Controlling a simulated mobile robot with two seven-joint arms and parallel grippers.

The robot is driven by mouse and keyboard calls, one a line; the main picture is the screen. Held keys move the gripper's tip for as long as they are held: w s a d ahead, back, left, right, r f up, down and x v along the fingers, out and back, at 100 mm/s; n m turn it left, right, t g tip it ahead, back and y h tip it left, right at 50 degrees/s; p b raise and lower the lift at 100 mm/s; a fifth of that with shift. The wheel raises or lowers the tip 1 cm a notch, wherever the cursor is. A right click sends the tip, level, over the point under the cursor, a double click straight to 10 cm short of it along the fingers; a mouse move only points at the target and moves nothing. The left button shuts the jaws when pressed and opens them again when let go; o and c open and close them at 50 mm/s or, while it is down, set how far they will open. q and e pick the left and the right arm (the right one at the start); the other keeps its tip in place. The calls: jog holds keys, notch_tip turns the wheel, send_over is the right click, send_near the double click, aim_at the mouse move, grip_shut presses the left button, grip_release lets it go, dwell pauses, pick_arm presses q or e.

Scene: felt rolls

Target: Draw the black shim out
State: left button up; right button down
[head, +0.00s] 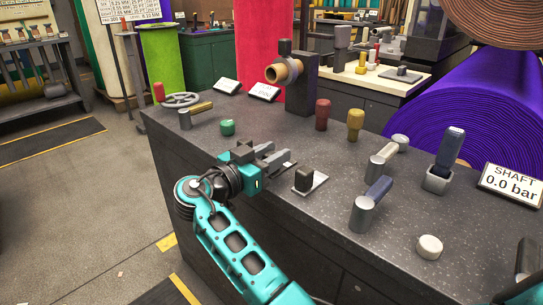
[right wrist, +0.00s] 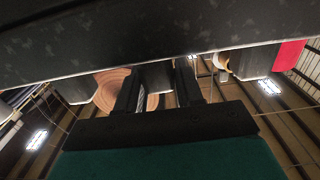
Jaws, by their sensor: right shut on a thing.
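My right gripper (head: 279,159) reaches in from the bottom of the head view, low over the dark bench top. Its two dark fingers are closed around a dark upright piece, which I take for the black shim. In the right wrist view the shim (right wrist: 155,75) shows between the fingers; in the head view they mostly hide it. A pale metal edge shows just beyond the fingertips. How deep the shim sits cannot be told. My left gripper is not in view.
A similar black block on a pale plate (head: 308,182) stands close to the right of my gripper. A green knob (head: 227,127) lies to the left. Red (head: 322,114) and yellow (head: 355,124) knobs stand behind; grey-blue handles (head: 369,204) and a white knob (head: 429,247) stand to the right.

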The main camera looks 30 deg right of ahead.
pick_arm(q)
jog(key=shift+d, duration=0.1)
pick_arm(e)
jog(key=shift+a, duration=0.2)
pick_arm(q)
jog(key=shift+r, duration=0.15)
pick_arm(e)
jog(key=c, duration=0.8)
grip_release()
jog(key=shift+a, duration=0.1)
jog(key=shift+s+a, duration=0.15)
jog(key=shift+a, duration=0.1)
pick_arm(q)
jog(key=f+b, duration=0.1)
jog(key=b, duration=0.1)
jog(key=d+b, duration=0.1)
jog(key=b, duration=0.1)
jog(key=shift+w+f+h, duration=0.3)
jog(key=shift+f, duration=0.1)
pick_arm(e)
jog(key=v, duration=1.2)
